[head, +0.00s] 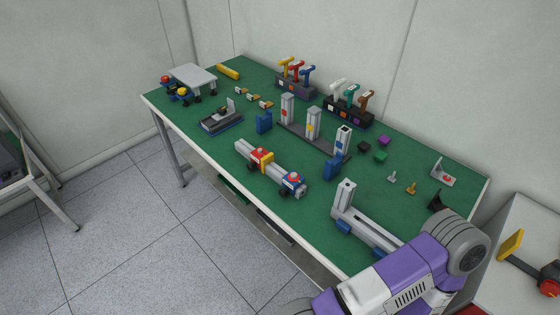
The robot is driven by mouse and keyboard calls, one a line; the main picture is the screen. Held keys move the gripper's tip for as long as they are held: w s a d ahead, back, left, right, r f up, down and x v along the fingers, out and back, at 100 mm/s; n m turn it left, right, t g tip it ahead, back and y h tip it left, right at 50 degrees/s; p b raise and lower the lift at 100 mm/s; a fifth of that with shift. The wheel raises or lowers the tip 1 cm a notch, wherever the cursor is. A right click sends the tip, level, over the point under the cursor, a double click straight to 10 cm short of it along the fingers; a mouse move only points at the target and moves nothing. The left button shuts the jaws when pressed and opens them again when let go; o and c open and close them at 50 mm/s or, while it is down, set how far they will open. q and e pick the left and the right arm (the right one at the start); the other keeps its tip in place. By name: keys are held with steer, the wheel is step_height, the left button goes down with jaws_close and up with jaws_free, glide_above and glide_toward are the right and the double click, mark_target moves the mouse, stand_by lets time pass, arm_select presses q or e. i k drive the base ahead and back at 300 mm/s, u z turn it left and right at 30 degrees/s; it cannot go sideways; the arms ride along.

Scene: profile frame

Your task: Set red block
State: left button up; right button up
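I cannot make out a plain, loose red block. A red piece with yellow parts (261,158) sits on a grey profile (243,148) lying near the table's front edge. A blue piece with a red top (293,181) is at that profile's right end. An upright grey profile (287,108) carries a red mark, and a light bracket (443,174) at the far right has a red spot. Loose black (364,146), green (380,156) and purple (384,140) blocks lie on the right half.
The green table (215,148) holds coloured-handled tools (296,74) in racks at the back, a small grey stand (193,76) at far left and an L-shaped profile frame (362,228) at the front right. The arm covers the near right corner. A white side table (520,215) stands at right.

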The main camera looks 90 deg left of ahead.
mark_target(254, 159)
steer(key=u, duration=1.65)
steer(key=k, duration=0.45)
